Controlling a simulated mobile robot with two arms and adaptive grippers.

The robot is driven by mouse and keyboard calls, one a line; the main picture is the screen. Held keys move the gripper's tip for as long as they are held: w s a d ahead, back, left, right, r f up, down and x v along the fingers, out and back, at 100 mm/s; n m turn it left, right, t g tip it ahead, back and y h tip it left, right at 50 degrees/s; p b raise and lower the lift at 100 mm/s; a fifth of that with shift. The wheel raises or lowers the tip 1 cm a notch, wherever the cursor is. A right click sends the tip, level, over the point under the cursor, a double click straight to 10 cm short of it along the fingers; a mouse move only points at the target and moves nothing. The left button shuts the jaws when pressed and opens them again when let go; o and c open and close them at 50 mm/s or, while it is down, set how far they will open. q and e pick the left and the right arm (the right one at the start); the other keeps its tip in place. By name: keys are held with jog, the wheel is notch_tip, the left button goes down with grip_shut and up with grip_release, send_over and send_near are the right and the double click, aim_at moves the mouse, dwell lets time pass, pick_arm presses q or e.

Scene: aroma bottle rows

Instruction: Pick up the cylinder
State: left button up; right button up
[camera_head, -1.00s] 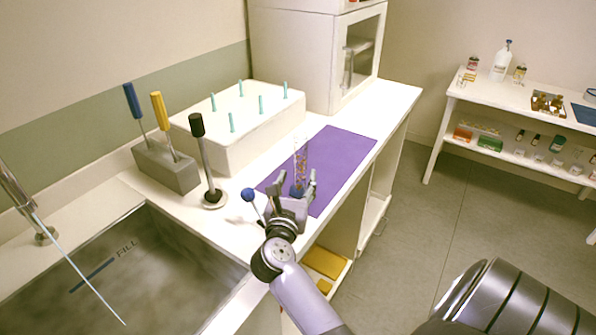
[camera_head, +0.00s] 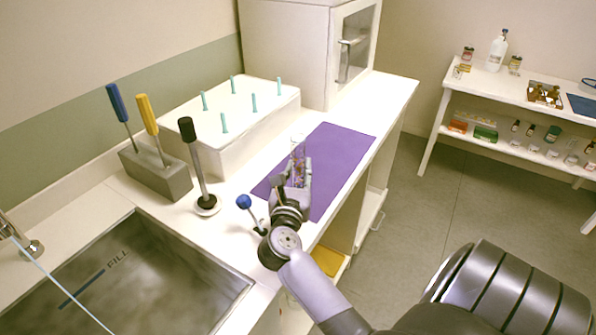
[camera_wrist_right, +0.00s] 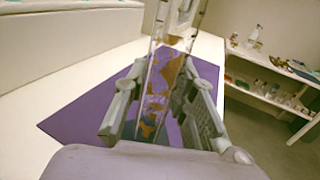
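The cylinder (camera_head: 298,153) is a clear upright tube with orange-brown flecks. It is over the purple mat (camera_head: 342,150) on the counter. My right gripper (camera_head: 297,170) has one finger on each side of it, drawn in close against the tube. In the right wrist view the cylinder (camera_wrist_right: 163,80) stands between the two fingers of the right gripper (camera_wrist_right: 164,70), and its top runs out of the picture. Its foot is hidden behind the gripper, so I cannot tell whether it touches the mat. My left gripper is not in view.
A blue-knobbed lever (camera_head: 244,202) and a black-handled rod (camera_head: 187,130) stand just left of my right gripper. A white block with teal pegs (camera_head: 215,150), a grey tool holder (camera_head: 160,182) and a sink (camera_head: 150,262) lie farther left. The far mat is clear.

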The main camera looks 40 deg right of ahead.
jog(key=shift+r, duration=0.1)
jog(key=c, duration=0.4)
grip_shut()
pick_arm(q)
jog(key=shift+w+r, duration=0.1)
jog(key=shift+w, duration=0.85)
pick_arm(e)
jog(key=shift+r, duration=0.1)
